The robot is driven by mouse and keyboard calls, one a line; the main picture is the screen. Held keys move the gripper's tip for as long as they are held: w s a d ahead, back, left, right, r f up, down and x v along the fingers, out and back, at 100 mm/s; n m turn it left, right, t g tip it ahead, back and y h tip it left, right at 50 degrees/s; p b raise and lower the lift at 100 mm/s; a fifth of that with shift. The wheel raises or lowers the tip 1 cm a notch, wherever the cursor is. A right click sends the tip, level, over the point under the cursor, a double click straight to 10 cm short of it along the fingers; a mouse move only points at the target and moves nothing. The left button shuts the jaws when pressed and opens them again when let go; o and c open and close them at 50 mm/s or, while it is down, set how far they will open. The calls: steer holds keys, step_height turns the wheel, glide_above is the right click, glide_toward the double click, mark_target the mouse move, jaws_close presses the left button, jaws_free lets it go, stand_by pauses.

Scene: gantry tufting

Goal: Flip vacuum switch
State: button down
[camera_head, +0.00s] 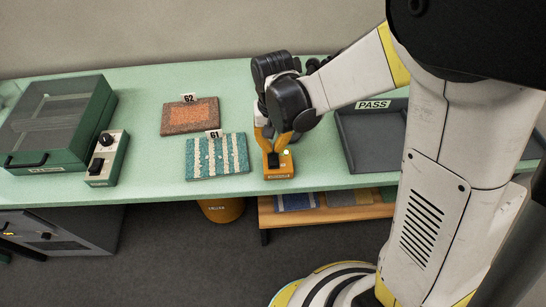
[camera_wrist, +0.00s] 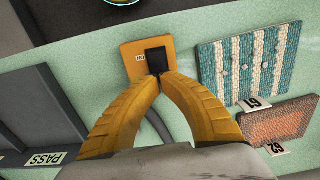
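A small orange switch box (camera_head: 279,171) with a black rocker (camera_head: 273,160) stands near the front edge of the green table. A small pale green light shows on its top in the head view. The box (camera_wrist: 135,65) and its rocker (camera_wrist: 156,56) also show in the wrist view; its label is too small to read. My gripper (camera_head: 271,147) points down over the box. In the wrist view its yellow fingertips (camera_wrist: 158,79) meet with nothing between them, at the rocker's near edge. I cannot tell whether they touch it.
Striped carpet sample 61 (camera_head: 217,157) and orange-brown sample 62 (camera_head: 190,117) lie left of the box. A dark PASS tray (camera_head: 358,160) is to the right. At the left are a green lidded machine (camera_head: 60,118) and a control box (camera_head: 107,158) with a knob and black switch.

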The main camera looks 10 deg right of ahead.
mark_target(274, 153)
steer(key=shift+f+b, duration=0.95)
steer(key=shift+f, duration=0.15)
stand_by(0.3)
steer(key=shift+r+p, duration=2.55)
steer(key=shift+r, duration=1)
steer(key=shift+d+r, duration=0.15)
steer(key=s+d+r+t+b, duration=0.6)
steer(key=s+d, duration=0.5)
steer(key=d, duration=0.2)
steer(key=shift+r+t, duration=0.6)
steer(key=shift+r, duration=0.35)
